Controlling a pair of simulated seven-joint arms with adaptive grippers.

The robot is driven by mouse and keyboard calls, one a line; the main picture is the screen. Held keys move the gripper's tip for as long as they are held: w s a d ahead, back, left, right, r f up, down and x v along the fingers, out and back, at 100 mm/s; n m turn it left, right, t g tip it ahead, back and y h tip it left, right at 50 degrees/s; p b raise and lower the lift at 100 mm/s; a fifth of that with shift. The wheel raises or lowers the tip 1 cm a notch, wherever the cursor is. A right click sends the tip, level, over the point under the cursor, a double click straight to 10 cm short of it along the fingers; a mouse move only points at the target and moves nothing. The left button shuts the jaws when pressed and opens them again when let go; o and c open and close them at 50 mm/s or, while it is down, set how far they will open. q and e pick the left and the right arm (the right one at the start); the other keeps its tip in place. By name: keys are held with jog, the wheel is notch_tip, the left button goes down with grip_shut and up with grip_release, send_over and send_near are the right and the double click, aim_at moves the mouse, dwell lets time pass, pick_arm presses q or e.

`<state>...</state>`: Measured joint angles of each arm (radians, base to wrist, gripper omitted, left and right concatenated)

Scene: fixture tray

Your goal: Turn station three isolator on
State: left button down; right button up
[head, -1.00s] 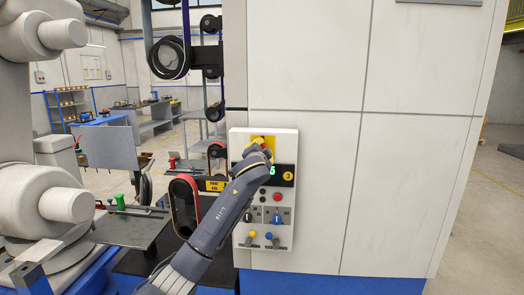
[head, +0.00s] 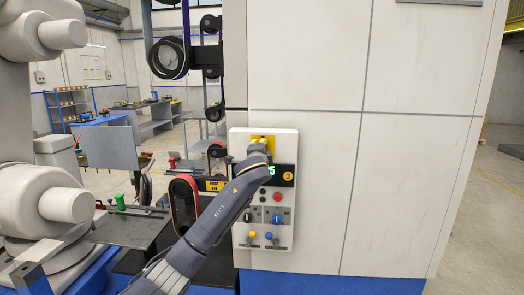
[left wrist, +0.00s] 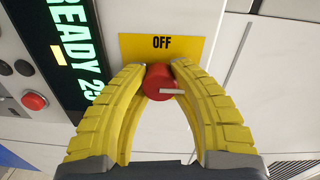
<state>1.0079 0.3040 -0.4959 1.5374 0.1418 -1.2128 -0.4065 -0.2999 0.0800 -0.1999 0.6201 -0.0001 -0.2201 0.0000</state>
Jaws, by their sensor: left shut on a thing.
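The isolator is a round red knob (left wrist: 158,85) with a white mark, on a yellow plate (left wrist: 190,46) labelled OFF. The mark points right in the left wrist view. My left gripper (left wrist: 160,68) has its two yellow fingers closed around the knob, one on each side. In the head view my left gripper (head: 261,146) is at the top of the white control panel (head: 240,215), in front of the yellow plate (head: 270,140). The knob is hidden there. A yellow disc marked 3 (head: 288,177) is on this panel. My right gripper is in neither current view.
Below the isolator are a green-lettered display reading READY (left wrist: 75,50), a red button (head: 277,197), two rotary switches and two small levers with yellow and blue tips. A bench with a green-handled item (head: 120,202) stands left. The wall right of the panel is clear.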

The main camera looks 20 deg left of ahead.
pick_arm(q)
jog(key=shift+a, duration=0.1)
jog(key=c, duration=1)
grip_release()
jog(key=shift+o, duration=0.2)
jog(key=s+d, duration=0.2)
jog(key=s, duration=0.9)
jog(key=shift+s, duration=0.4)
jog(key=shift+r, duration=0.1)
